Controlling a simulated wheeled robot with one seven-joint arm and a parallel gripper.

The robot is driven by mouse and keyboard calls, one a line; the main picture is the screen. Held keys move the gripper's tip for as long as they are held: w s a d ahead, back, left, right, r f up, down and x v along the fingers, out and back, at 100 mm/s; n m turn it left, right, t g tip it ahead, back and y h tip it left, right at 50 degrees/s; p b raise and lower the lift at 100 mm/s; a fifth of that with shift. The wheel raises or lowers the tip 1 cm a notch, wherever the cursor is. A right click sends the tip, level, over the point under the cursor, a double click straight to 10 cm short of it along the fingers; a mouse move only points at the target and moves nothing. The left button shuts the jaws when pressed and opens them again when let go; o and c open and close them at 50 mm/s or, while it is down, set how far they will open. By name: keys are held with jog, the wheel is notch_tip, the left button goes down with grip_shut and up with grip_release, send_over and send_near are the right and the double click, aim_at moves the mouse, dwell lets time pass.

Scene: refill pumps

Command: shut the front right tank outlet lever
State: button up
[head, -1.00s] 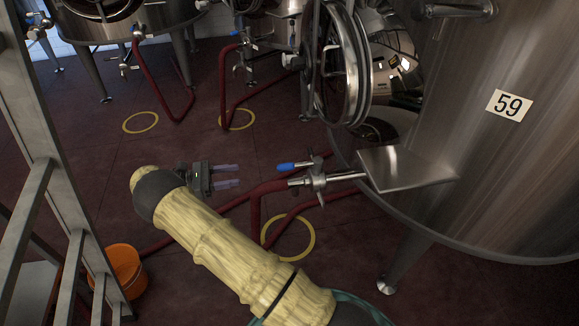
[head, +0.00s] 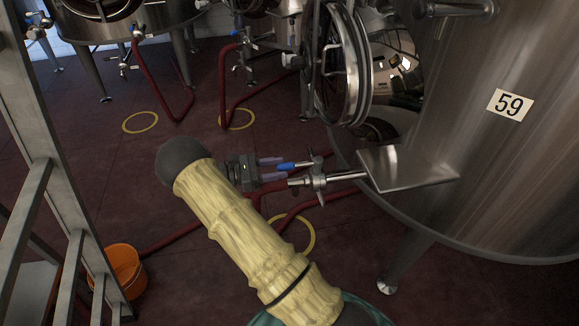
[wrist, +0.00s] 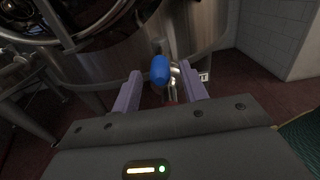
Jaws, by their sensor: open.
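The front right tank (head: 480,150), labelled 59, stands at the right of the head view. Its outlet valve (head: 316,178) sticks out to the left on a steel pipe. The outlet lever has a blue grip (head: 287,166) that points left, in line with the pipe. My gripper (head: 272,168) is open, its two purple fingers pointing right with the blue grip's end at their tips. In the wrist view the blue lever grip (wrist: 160,69) lies between the finger tips of my gripper (wrist: 161,92). I cannot tell whether the fingers touch it.
A red hose (head: 160,240) runs over the dark red floor below the valve. A metal ladder (head: 45,170) and an orange bucket (head: 125,268) stand at the left. A steel plate (head: 405,168) juts from the tank right of the valve. Other tanks stand behind.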

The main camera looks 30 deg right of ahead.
aim_at(289, 167)
jog(key=x, duration=0.4)
grip_shut()
